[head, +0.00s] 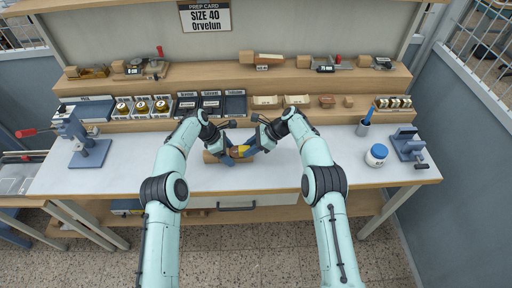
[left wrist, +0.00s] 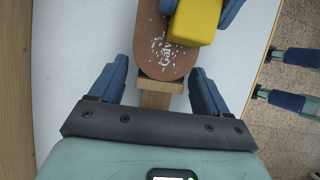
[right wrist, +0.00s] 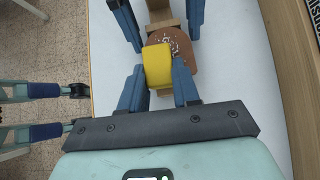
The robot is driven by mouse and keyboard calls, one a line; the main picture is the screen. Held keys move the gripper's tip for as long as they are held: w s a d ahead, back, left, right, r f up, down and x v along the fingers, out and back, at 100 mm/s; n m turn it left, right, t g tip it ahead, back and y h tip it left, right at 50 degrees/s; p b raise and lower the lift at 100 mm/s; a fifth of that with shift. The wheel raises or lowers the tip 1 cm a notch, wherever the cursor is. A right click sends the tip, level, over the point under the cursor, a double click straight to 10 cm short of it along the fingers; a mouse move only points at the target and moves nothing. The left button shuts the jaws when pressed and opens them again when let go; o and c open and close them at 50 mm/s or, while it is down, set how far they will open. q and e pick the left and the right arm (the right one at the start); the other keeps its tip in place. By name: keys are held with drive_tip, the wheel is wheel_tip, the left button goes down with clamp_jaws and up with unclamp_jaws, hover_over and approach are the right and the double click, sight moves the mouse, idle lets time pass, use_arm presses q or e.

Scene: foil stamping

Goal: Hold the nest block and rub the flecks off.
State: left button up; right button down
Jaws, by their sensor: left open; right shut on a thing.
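The nest block (left wrist: 157,98) is pale wood and lies on the bench top, with a brown rounded patch (left wrist: 150,60) on it. The patch carries white lettering and many scattered pale flecks. My left gripper (left wrist: 158,82) is open, with one finger on each side of the block's near end; small gaps seem to show. My right gripper (right wrist: 158,88) is shut on a yellow rubbing block (right wrist: 157,66), which also shows in the left wrist view (left wrist: 195,20). The yellow block covers part of the patch; I cannot tell whether it touches. In the head view both grippers (head: 222,145) (head: 258,148) meet over the block.
Behind stand trays (head: 210,104) and several small pieces on a wooden shelf (head: 240,77). A blue clamp stand (head: 88,150) is at the left. A white jar with a blue lid (head: 376,154) and a blue device (head: 408,145) are at the right.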

drive_tip(key=a, duration=0.2)
drive_tip(key=shift+s+a+f, duration=0.1)
drive_tip(key=shift+a, duration=0.2)
drive_tip(key=shift+w+d, duration=0.2)
drive_tip(key=shift+d, duration=3.1)
wheel_tip(320, 180, up, 8)
drive_tip(key=shift+r, duration=0.2)
drive_tip(key=shift+a, duration=0.1)
